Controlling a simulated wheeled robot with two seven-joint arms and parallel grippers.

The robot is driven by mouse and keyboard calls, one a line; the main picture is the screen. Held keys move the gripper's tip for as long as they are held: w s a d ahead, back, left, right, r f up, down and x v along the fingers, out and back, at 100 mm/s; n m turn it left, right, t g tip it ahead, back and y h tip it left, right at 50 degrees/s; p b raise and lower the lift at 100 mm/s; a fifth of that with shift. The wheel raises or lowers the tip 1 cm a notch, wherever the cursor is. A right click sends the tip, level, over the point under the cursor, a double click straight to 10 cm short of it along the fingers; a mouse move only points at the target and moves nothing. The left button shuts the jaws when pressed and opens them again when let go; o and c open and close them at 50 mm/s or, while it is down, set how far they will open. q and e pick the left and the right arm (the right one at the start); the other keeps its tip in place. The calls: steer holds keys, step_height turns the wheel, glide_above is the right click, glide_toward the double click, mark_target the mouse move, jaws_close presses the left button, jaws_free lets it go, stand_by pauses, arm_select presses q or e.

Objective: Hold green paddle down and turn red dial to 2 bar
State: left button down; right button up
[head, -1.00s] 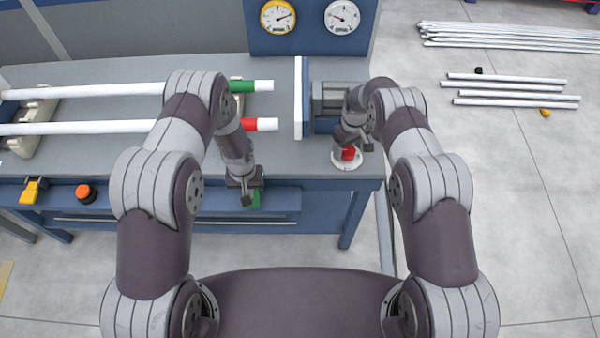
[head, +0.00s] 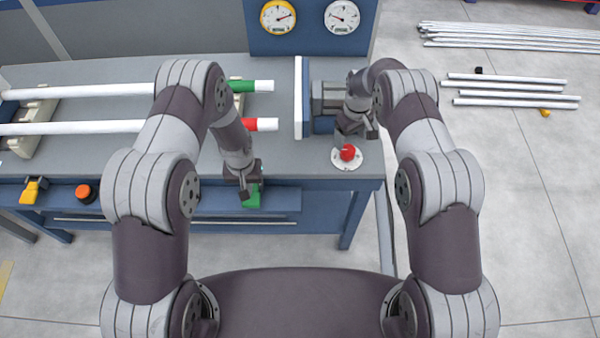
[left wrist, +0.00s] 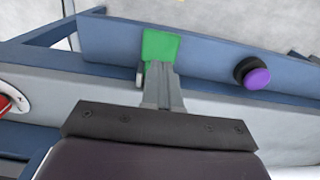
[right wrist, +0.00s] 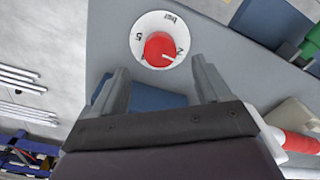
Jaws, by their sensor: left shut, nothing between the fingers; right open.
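The green paddle (head: 253,196) sits on the bench's front edge. My left gripper (head: 244,192) is shut and empty at it. In the left wrist view the closed fingertips (left wrist: 158,66) overlap the near edge of the paddle (left wrist: 160,45); I cannot tell whether they touch. The red dial (head: 347,153) stands on a white round scale at the bench's front right. In the right wrist view the white mark on the dial (right wrist: 158,47) points close to the 2. My right gripper (right wrist: 160,70) is open, with nothing between its fingers, just behind the dial in the head view (head: 358,135).
A yellow gauge (head: 278,16) and a white gauge (head: 342,16) are on the blue back panel. Two white pipes with green (head: 243,86) and red (head: 250,124) bands lie at left. Loose pipes lie on the floor at right.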

arm_select(q)
step_height(320, 180, up, 7)
stand_by(0.4)
stand_by(0.4)
